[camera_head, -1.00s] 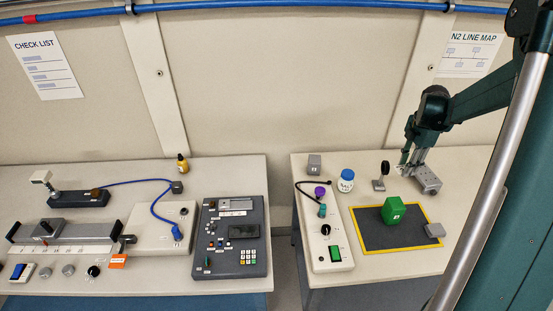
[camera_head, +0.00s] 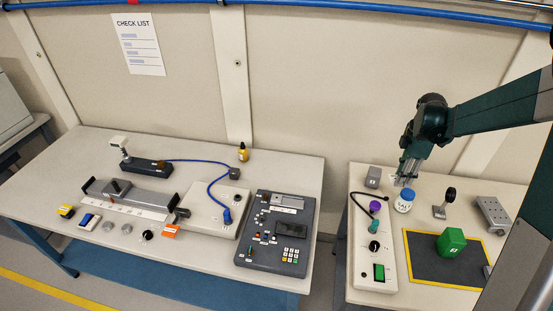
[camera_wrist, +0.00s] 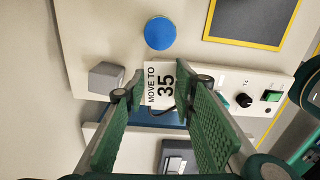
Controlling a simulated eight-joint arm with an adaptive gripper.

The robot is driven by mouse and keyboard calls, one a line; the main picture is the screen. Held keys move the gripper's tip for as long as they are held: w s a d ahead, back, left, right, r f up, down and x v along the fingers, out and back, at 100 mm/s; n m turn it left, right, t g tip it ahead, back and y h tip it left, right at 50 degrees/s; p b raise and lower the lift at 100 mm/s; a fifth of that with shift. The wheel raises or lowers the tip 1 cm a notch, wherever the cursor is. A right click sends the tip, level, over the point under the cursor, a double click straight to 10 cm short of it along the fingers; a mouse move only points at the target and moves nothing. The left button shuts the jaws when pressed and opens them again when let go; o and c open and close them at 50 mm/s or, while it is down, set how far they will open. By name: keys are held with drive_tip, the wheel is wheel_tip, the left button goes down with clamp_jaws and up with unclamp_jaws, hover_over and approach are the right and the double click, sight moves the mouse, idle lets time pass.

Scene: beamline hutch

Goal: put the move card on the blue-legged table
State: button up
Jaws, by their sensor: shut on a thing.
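My gripper (camera_head: 404,180) is above the back left of the right-hand table. In the wrist view the white move card (camera_wrist: 160,83), printed "MOVE TO 35", stands between my fingertips, and the gripper is shut on it. In the camera_head view the card is too small to make out clearly. The blue-legged table (camera_head: 70,158) is the left-hand one, with a pale top and a blue shelf below. My gripper is to the right of it, across the gap between the tables.
The blue-legged table carries a grey rail device (camera_head: 130,197), a dark keypad panel (camera_head: 272,250), a yellow bottle (camera_head: 243,153) and a blue cable. Its back left is clear. The right table has a blue-lidded jar (camera_head: 404,200), a green block (camera_head: 451,241) and a grey block (camera_head: 373,177).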

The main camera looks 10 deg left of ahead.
drive_tip(key=s+a, duration=0.1)
drive_tip(key=a, duration=1.8)
drive_tip(key=m, duration=0.1)
hover_over(204, 251)
drive_tip(key=shift+f+b, duration=0.3)
drive_tip(key=shift+f, duration=2.25)
drive_tip(key=shift+f+b, duration=0.4)
drive_tip(key=shift+f, duration=2.75)
